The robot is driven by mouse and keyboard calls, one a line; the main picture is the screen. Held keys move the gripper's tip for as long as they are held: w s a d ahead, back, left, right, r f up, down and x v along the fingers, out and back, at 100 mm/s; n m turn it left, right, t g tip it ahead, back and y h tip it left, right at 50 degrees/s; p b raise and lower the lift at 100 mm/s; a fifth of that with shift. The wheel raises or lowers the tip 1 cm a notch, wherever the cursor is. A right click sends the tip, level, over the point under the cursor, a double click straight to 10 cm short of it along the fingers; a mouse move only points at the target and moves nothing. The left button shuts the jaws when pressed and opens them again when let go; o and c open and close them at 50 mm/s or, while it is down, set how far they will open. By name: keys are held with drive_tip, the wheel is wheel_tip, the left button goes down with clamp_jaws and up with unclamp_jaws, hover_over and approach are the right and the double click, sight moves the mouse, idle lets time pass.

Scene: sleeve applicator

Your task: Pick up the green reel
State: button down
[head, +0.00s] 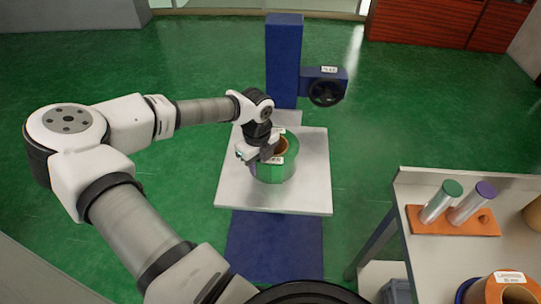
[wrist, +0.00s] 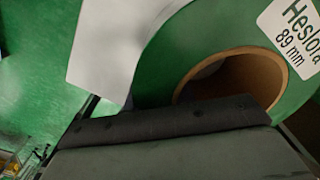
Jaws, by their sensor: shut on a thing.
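The green reel (head: 287,170) stands on the white platform of the blue machine, with its brown cardboard core facing up. In the wrist view the reel (wrist: 180,60) fills the upper right, with the core hole and a white label reading "Heslora 89 mm". My gripper (head: 264,153) is at the reel's left side in the head view, shut on its wall. A dark finger (wrist: 165,122) crosses the wrist view in front of the reel and hides its lower part. The other finger is hidden. I cannot tell whether the reel is clear of the platform.
The white platform (head: 313,190) is otherwise bare. Behind it rises a blue column (head: 284,60) with a side box and black handwheel (head: 325,92). At right, a grey table (head: 430,182) bears an orange holder (head: 455,231) with two capped tubes, and orange and blue reels.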

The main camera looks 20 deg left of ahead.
drive_tip(key=shift+r, duration=0.15)
wheel_tip(320, 180, up, 20)
drive_tip(key=p, duration=0.8)
